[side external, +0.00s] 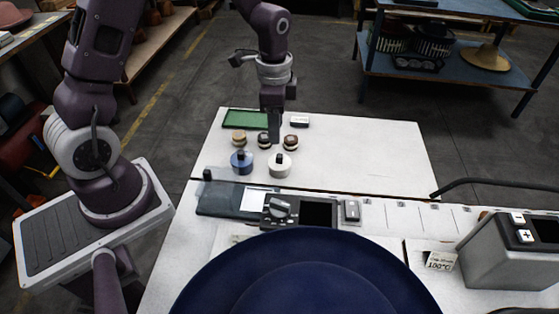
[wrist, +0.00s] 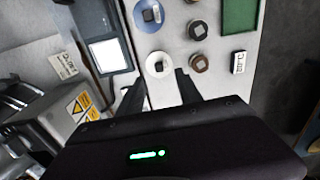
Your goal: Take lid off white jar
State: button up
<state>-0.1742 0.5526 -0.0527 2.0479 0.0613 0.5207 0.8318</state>
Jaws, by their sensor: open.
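The white jar (side external: 279,168) stands upright on the white table, with a lid that has a dark knob (side external: 279,157) on top. In the wrist view the white jar (wrist: 158,65) lies just ahead of the fingertips, its dark knob seen from above. My gripper (side external: 274,141) points down above the table, a little behind the white jar in the side view. In the wrist view my gripper (wrist: 162,80) has its two fingers spread apart with nothing held. The fingers look apart from the knob. The exact height above the lid is hard to tell.
A blue jar (side external: 241,162) with a dark knob stands left of the white jar. A green tray (side external: 244,118) and a small white box (side external: 299,122) lie farther back. The table's right side is clear.

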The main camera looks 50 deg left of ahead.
aim_at(277, 155)
notch_tip(277, 155, down, 9)
jog(key=shift+d+r, duration=0.15)
grip_shut()
